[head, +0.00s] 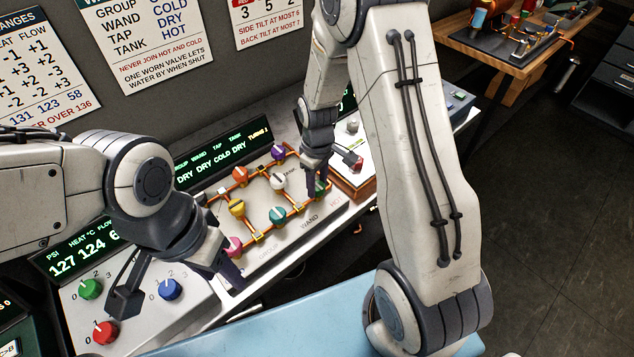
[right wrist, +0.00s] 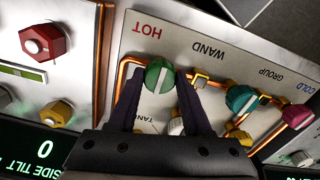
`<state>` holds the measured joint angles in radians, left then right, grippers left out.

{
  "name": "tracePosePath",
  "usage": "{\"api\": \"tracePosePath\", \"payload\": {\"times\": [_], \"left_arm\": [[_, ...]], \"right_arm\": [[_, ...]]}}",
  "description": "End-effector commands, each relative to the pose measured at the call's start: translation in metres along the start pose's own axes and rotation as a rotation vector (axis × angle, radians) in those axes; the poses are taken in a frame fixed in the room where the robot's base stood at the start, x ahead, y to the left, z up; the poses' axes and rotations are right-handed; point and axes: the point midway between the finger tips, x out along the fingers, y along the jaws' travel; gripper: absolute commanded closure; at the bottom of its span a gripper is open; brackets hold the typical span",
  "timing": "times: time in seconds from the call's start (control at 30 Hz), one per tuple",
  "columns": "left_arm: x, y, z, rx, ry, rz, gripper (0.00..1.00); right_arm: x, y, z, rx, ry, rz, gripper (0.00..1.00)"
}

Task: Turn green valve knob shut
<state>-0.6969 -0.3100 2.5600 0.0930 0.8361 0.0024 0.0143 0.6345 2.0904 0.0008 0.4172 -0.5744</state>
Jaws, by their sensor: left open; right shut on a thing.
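The green valve knob (right wrist: 159,76) with a white stripe sits on the copper pipe near the HOT corner of the valve panel. In the right wrist view its stripe runs roughly up and down the picture. My right gripper (right wrist: 162,95) is shut on this knob, one dark finger on each side. In the head view the right gripper (head: 316,180) covers most of the knob at the panel's right end. My left gripper (head: 178,288) is open over the left dial panel, its fingers spread either side of a blue knob (head: 169,290), apparently holding nothing.
Other valve knobs share the pipework: purple (head: 278,152), white (head: 278,181), yellow (head: 236,207), teal (head: 278,214) and pink (head: 233,245). A display (head: 215,158) behind reads DRY DRY COLD DRY. Green (head: 90,289) and red (head: 105,332) dials sit at left. A red knob (right wrist: 44,42) is on the neighbouring panel.

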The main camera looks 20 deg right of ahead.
Motion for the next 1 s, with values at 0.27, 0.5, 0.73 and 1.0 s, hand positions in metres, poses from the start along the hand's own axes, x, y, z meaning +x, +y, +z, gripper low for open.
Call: {"api": "tracePosePath", "payload": {"times": [0.27, 0.5, 0.73, 1.0], "left_arm": [[0.0, 0.0, 0.0, 0.0, 0.0, 0.0, 0.5], [0.0, 0.0, 0.0, 0.0, 0.0, 0.0, 0.5], [0.003, 0.0, 0.0, 0.0, 0.0, 0.0, 0.5], [0.013, -0.001, 0.001, 0.001, 0.0, 0.0, 0.5]], "right_arm": [[-0.001, 0.0, 0.0, -0.003, 0.0, 0.001, 0.28], [0.0, 0.0, 0.0, -0.002, 0.0, 0.001, 0.21], [-0.01, 0.001, -0.001, -0.001, 0.004, 0.003, 0.21], [-0.061, 0.001, -0.002, -0.001, 0.007, 0.005, 0.21]]}}
